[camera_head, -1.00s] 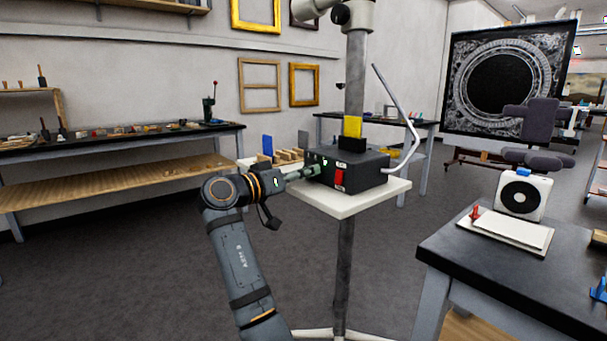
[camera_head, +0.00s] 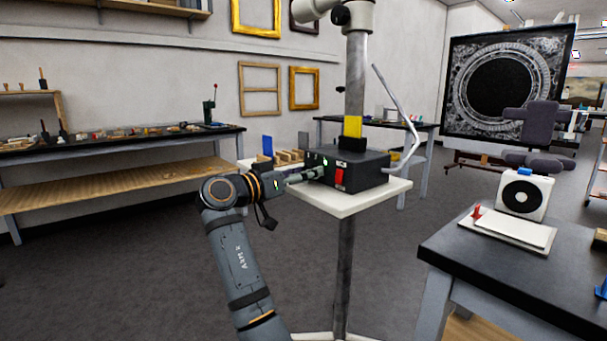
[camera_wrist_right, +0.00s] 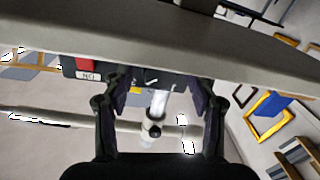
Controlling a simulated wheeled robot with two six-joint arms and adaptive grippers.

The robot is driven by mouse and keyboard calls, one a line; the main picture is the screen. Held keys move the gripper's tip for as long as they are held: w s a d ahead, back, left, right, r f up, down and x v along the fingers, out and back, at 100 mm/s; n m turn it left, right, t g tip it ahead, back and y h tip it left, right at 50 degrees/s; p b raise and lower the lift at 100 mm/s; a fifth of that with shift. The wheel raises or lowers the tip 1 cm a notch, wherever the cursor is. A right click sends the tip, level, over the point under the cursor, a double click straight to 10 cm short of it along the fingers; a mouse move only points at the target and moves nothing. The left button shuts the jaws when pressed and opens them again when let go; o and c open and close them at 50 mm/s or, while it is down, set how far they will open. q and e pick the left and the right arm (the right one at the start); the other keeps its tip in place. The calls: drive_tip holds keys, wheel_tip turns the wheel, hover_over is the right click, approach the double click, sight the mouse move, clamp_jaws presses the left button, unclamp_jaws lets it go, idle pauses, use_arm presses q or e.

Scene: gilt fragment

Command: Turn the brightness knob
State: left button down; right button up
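A black control box (camera_head: 362,172) with a red switch (camera_head: 339,178) and a small green light (camera_head: 325,162) sits on a white stand shelf. My right gripper (camera_head: 312,174) reaches the left part of the box's front face. In the right wrist view the box appears upside down, with the red switch (camera_wrist_right: 86,64) at the left. There my right gripper (camera_wrist_right: 160,88) has its two dark fingers spread apart in front of the box face. Small white marks show between them, but I cannot clearly make out the brightness knob or any contact. My left gripper is not in view.
The white shelf (camera_head: 350,206) is on a grey pole (camera_head: 344,262), with a yellow-banded column (camera_head: 352,126) behind the box. A dark table (camera_head: 520,270) stands at the right. A long workbench (camera_head: 120,148) lies at the left. The floor between is clear.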

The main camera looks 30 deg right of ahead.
drive_tip(key=s+a, duration=0.1)
drive_tip(key=a, duration=0.6)
drive_tip(key=shift+a, duration=0.25)
drive_tip(key=shift+s+f, duration=0.1)
drive_tip(key=shift+f, duration=0.05)
